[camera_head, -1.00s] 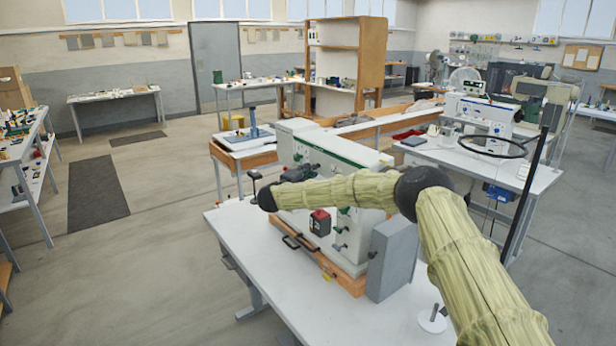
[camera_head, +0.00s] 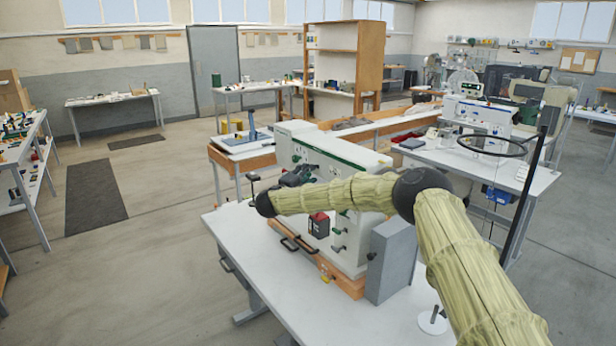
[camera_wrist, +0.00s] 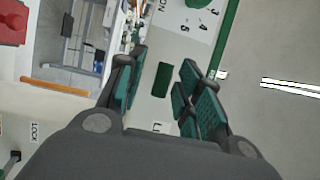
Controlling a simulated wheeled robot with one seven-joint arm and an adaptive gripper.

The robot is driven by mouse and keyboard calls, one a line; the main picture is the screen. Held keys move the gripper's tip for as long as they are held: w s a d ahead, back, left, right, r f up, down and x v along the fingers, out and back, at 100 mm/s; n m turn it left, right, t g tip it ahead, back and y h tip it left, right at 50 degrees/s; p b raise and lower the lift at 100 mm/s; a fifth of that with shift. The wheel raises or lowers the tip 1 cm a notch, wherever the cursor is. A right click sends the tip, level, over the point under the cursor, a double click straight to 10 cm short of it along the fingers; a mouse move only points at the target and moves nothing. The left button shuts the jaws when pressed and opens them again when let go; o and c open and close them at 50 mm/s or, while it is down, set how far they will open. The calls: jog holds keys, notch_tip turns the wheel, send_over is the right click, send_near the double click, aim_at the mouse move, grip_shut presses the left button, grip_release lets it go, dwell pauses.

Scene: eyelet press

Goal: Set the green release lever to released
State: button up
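The white and grey press (camera_head: 352,157) stands on an orange-brown base on the white table. My gripper (camera_head: 300,173) is at its front face, partly hidden by my own arm. In the wrist view my gripper (camera_wrist: 160,88) is open, its teal-padded fingers apart. A flat green piece (camera_wrist: 161,80) shows between the fingers, with a gap on both sides. It looks like the green release lever's handle, but its stem and setting cannot be made out. A label partly hidden by my gripper lies just below it.
A red-topped box (camera_head: 318,225) juts from the press front, with small dark and green controls beside it. A grey box (camera_head: 391,262) stands at the press's right end. A "LOCK" label (camera_wrist: 35,132) and another small lever (camera_wrist: 10,163) lie left in the wrist view.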

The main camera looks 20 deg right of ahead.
jog(key=v, duration=1.1)
jog(key=shift+s, duration=0.2)
jog(key=shift+f, duration=0.2)
jog(key=s+a+f+n+t+y, duration=0.35)
jog(key=a+f+n+y, duration=0.45)
jog(key=f, duration=0.5)
jog(key=s+a+f+n+g+y+b, duration=0.1)
jog(key=s+a+f+n+y, duration=0.2)
jog(key=s+f, duration=0.5)
jog(key=s+a+f+n+g+y+b, duration=0.1)
jog(key=s+a+f+n, duration=0.35)
jog(key=s+f, duration=0.4)
jog(key=s+d+f+n+g+y, duration=0.3)
jog(key=s+f+n+g, duration=0.25)
jog(key=s+f, duration=1.1)
jog(key=s+d+n+g, duration=0.2)
jog(key=s+d, duration=0.2)
jog(key=s, duration=0.7)
jog(key=s+d+n+g+b, duration=0.1)
jog(key=s+d+n+g, duration=0.1)
jog(key=s, duration=0.9)
jog(key=s+d+f+n+g+h, duration=0.1)
jog(key=s+d+g, duration=0.3)
jog(key=s, duration=0.7)
jog(key=shift+s+d+n, duration=0.4)
jog(key=shift+d, duration=0.85)
